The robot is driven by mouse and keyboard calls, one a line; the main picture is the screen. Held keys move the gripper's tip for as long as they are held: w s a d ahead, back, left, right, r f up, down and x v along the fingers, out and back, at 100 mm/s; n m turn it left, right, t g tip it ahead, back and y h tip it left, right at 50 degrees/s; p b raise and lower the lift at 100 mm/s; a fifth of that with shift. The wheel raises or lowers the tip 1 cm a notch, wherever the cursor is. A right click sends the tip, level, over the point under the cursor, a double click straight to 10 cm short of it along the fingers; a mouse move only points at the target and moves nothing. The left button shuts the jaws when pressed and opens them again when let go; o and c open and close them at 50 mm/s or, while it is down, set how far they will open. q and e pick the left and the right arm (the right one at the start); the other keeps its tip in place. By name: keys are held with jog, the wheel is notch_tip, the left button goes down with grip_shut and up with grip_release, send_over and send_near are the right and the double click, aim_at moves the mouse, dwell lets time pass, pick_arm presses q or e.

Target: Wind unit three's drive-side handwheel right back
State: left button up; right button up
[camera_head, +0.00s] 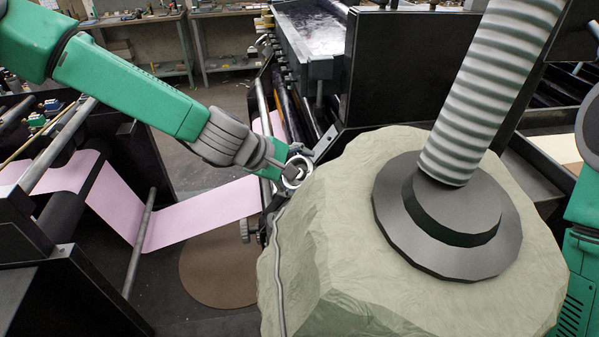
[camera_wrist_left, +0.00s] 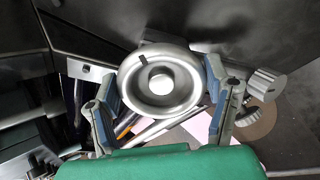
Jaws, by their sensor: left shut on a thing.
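A round metal handwheel (camera_head: 298,173) sits on the side of the press unit, near the middle of the head view. In the left wrist view the handwheel (camera_wrist_left: 160,82) faces me, with a pale hub and a dark mark on its upper left rim. My left gripper (camera_head: 287,168) is shut on it. Its two blue-grey fingers lie on opposite sides of the rim in the wrist view (camera_wrist_left: 161,80). My right gripper is out of view; only part of my green right arm shows at the right edge.
A grey-green covered block (camera_head: 350,260) with a ribbed hose (camera_head: 492,90) stands close on the right. A pink web (camera_head: 205,213) runs at the left. A ridged grey knob (camera_wrist_left: 266,84) sits right of the handwheel in the wrist view. Workbenches (camera_head: 230,12) stand behind.

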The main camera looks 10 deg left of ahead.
pick_arm(q)
jog(key=n, duration=0.5)
jog(key=shift+w+a+n, duration=0.2)
jog(key=shift+w+n, duration=0.05)
jog(key=shift+n, duration=0.05)
jog(key=shift+f+n, duration=0.2)
jog(key=shift+n, duration=1.7)
jog(key=shift+s, duration=0.1)
jog(key=o, duration=1.2)
jog(key=shift+f, duration=0.1)
jog(key=shift+c, duration=0.2)
jog(key=shift+w, duration=0.25)
jog(key=shift+a, duration=0.1)
jog(key=v, duration=1.2)
jog(key=shift+w, duration=0.1)
